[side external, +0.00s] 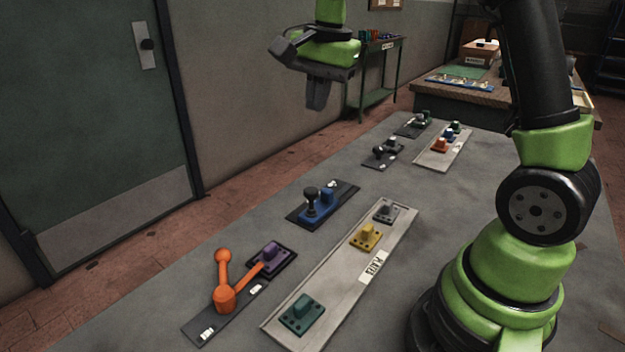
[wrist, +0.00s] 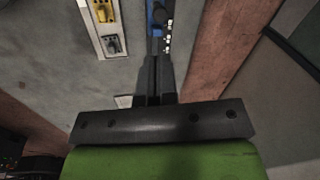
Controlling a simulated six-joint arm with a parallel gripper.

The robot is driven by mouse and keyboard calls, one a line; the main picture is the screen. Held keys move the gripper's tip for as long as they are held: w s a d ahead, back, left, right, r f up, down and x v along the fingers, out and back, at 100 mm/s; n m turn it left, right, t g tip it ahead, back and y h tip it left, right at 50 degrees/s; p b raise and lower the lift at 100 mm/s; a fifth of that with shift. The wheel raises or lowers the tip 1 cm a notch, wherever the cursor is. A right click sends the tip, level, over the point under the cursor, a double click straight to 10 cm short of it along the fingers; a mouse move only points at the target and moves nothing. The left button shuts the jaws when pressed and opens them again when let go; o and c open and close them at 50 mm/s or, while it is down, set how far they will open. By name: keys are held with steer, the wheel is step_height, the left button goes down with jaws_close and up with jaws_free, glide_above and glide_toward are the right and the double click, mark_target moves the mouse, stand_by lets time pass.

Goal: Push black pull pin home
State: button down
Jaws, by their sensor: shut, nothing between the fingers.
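How far the pin sits in is too small to tell. In the wrist view the blue block (wrist: 150,22) is at the top edge, with the dark knob (wrist: 160,16) against it. My gripper (side external: 317,104) is shut and empty, pointing down, well above the table and apart from the pin. In the wrist view its fingertips (wrist: 157,60) are together, below the blue block in the picture.
A pale rail (side external: 340,272) carries teal, yellow and grey blocks. Other dark fixtures (side external: 384,153) stand farther back. Bare grey table lies between them.

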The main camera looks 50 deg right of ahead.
mark_target(313, 190)
steer(key=w+d+f+m, duration=0.1)
steer(key=f, duration=0.5)
steer(key=w+d+f, duration=0.1)
steer(key=f, duration=0.5)
steer(key=w+d+f+m+g, duration=0.1)
steer(key=f, duration=0.5)
steer(key=shift+w+d+f+m, duration=0.1)
steer(key=shift+w+f+m, duration=0.05)
steer(key=shift+f+m, duration=0.15)
steer(key=shift+f, duration=1.55)
step_height(313, 190, up, 15)
steer(key=shift+s+f, duration=0.15)
steer(key=shift+s, duration=0.05)
steer(key=shift+d, duration=0.1)
